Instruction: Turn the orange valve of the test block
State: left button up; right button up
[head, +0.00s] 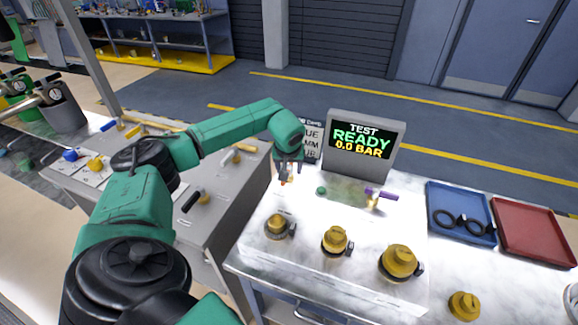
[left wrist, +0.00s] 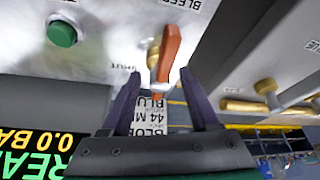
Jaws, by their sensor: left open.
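The test block (head: 315,240) stands on the bench with its display reading TEST READY 0.0 BAR. The orange valve (left wrist: 170,50) shows in the left wrist view as an orange lever on a brass body, by lettering that is partly cut off. In the head view the valve is small and mostly hidden under my left gripper (head: 289,168). My left gripper also shows in the left wrist view (left wrist: 160,76), open, with the lever's near end between or just beyond its fingertips. I cannot tell whether they touch. My right gripper is not in view.
A green button (head: 321,190) and a purple-handled valve (head: 380,194) sit right of the orange valve. Several brass fittings (head: 335,240) stand along the front. A blue tray (head: 437,225) with black rings and a red tray (head: 535,235) lie at the right. The display (head: 363,142) stands close behind.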

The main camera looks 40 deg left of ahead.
pick_arm(q)
jog(key=shift+f, duration=0.2)
grip_shut()
jog(key=shift+n, duration=0.3)
jog(key=n+g+y, duration=0.1)
jog(key=n, duration=0.2)
jog(key=shift+w+r+n, duration=0.1)
jog(key=shift+n, duration=0.3)
jog(key=n+g, duration=0.1)
jog(key=n, duration=0.1)
jog(key=n+g, duration=0.1)
jog(key=n, duration=0.2)
jog(key=shift+y, duration=0.4)
jog(key=n+g+b, duration=0.1)
jog(key=n, duration=0.3)
jog(key=shift+g, duration=0.3)
jog(key=shift+a+n+g+h+b, duration=0.1)
jog(key=shift+n+g+h+b, duration=0.45)
jog(key=shift+n, duration=1.35)
